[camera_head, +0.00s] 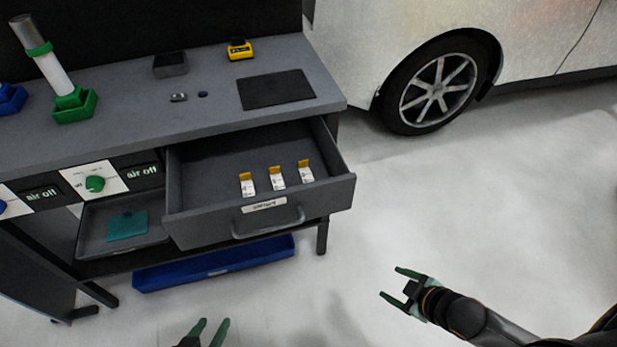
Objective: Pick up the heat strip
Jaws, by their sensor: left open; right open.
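Several small white strips with orange ends stand in the open drawer (215,195) of the grey workbench: a left one (248,186), a middle one (277,180) and a right one (305,172). I cannot tell which of them, if any, is the heat strip. The drawer's front has a handle and a white label too small to read. My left gripper (212,330) is open and empty at the bottom edge, below and in front of the drawer. My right gripper (394,284) is open and empty over the floor, right of the drawer.
The bench top (210,95) holds a dark mat (276,90), a yellow item (240,50), a grey box (170,64) and a green holder (74,104) with a white tube. A blue tray (215,264) lies beneath. A white car (360,50) stands behind. Floor at right is clear.

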